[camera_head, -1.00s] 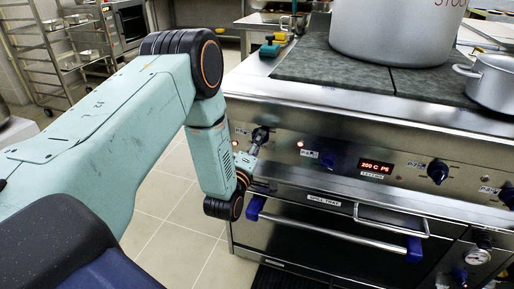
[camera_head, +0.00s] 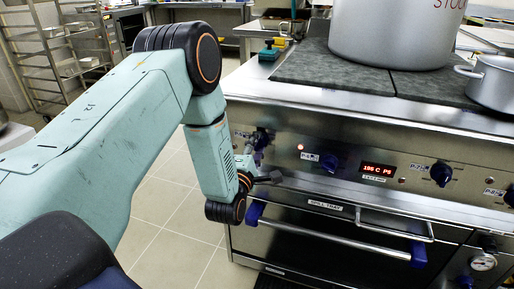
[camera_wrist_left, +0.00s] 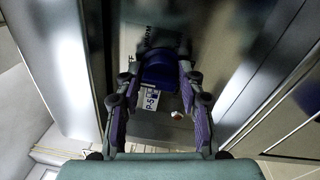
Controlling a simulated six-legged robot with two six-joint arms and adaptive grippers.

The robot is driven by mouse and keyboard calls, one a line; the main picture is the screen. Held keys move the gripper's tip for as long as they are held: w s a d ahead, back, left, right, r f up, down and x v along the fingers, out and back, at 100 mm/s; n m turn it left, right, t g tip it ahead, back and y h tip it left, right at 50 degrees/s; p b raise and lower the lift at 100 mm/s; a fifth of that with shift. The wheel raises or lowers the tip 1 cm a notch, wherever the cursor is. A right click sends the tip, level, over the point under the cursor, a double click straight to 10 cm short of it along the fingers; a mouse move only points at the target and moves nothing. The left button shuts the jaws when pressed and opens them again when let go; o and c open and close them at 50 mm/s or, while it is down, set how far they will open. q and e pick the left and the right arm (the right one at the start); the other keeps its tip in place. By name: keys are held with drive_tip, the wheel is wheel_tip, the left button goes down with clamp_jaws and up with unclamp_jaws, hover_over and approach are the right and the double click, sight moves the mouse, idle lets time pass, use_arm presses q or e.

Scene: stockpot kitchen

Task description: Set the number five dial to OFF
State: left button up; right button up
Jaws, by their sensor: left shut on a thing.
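The number five dial (camera_wrist_left: 158,68) is a dark blue knob on the steel front of the range, with a P-5 label (camera_wrist_left: 153,100) beside it in the wrist view. In the head view the dial (camera_head: 261,137) shows at the left end of the control panel, partly hidden by my gripper. My left gripper (camera_wrist_left: 158,84) has its two fingers on either side of the dial and is shut on it. The gripper (camera_head: 259,158) is small and dark in the head view. The OFF mark and the dial's pointer cannot be made out clearly. My right gripper is out of view.
Another blue dial (camera_head: 329,162), a red display (camera_head: 378,169) and a further dial (camera_head: 441,173) sit along the panel. The blue-ended oven handle (camera_head: 330,233) sticks out below. A large stockpot (camera_head: 392,35) and a smaller pot (camera_head: 492,82) stand on top.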

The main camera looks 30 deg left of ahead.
use_arm(q)
drive_tip(key=shift+f, duration=0.1)
drive_tip(key=o, duration=1.2)
drive_tip(key=shift+c, duration=0.2)
drive_tip(key=shift+s, duration=0.1)
drive_tip(key=v, duration=0.7)
drive_tip(key=shift+s, duration=0.15)
drive_tip(key=shift+d, duration=0.1)
